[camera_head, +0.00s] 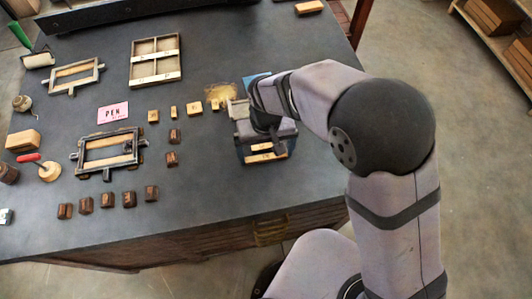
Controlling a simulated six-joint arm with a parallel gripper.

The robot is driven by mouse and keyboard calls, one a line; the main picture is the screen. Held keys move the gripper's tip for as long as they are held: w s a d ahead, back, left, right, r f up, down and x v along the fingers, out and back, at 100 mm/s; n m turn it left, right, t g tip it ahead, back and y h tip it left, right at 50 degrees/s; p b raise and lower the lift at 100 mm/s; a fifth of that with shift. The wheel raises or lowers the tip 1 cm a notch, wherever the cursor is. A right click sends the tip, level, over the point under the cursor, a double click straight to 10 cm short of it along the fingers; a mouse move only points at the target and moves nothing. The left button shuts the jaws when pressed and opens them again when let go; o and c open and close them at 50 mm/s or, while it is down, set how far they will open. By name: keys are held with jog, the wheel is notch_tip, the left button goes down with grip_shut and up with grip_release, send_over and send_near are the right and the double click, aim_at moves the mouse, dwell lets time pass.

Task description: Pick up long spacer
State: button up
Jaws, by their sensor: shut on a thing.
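My gripper (262,126) points down over a dark blue-edged tray (243,158) near the table's front right. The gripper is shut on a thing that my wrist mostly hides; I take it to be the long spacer. Pale wooden strips (267,157) show in the front of the tray, just below the gripper. I cannot tell whether the held piece is clear of the tray.
A framed chase (78,158) with wooden bars lies left of centre, another frame (50,82) behind it. A divided wooden tray (132,68), a pink PEN card (113,113) and several small blocks (174,136) lie around. The table's front edge is close.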

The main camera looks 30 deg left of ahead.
aim_at(266, 156)
notch_tip(266, 156, up, 10)
jog(key=b, duration=0.2)
dwell(0.3)
jog(key=shift+f, duration=0.1)
